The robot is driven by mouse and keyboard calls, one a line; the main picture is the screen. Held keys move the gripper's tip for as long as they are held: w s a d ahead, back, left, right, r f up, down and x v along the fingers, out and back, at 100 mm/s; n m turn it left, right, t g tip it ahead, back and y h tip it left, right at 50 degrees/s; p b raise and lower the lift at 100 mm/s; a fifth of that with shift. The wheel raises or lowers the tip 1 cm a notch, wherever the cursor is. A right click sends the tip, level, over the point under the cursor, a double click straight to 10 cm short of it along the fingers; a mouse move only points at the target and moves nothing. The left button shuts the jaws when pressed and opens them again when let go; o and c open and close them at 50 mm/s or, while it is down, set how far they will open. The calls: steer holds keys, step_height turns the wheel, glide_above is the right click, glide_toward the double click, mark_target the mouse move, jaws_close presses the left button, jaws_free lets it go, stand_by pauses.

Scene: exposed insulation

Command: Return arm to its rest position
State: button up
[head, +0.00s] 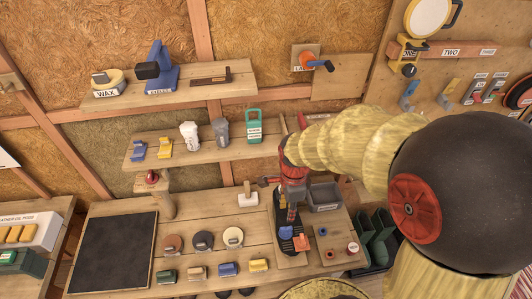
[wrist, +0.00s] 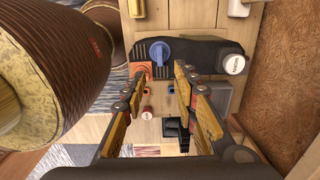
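My arm, pale yellow and shaggy with a large dark joint, reaches in from the right in the head view. Its red wrist leads down to my gripper (head: 290,215), which points down over the right part of the workbench (head: 185,233). In the wrist view my gripper (wrist: 160,78) has its two yellow-faced fingers spread apart. Nothing is held between them. A dark tray (wrist: 200,52) with a blue knob-like piece (wrist: 160,50) and an orange piece (wrist: 141,69) lies beyond the fingertips. The exact height of the gripper above the bench is hard to tell.
A grey bin (head: 324,197) stands right of my gripper, and a small mallet (head: 248,198) left of it. Two shelves (head: 215,152) (head: 170,96) with tools hang on the wall behind. A black mat (head: 113,252) covers the bench's left. Several small coloured blocks lie along the front.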

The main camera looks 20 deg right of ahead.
steer(key=s+a+r+n+t+b, duration=0.1)
steer(key=s+r+n+t, duration=0.1)
steer(key=r+n, duration=0.4)
steer(key=s+a+r+n+t+b, duration=0.1)
steer(key=s+a+r+n, duration=0.1)
steer(key=r+n, duration=0.4)
steer(key=s+a+r+n+t+b, duration=0.1)
steer(key=s+a+r+n+t, duration=0.1)
steer(key=s+r+n, duration=0.2)
step_height(320, 180, up, 2)
steer(key=n, duration=0.4)
steer(key=shift+r+n+t, duration=0.2)
steer(key=shift+n+t, duration=0.1)
steer(key=shift+n, duration=0.1)
steer(key=shift+c, duration=0.2)
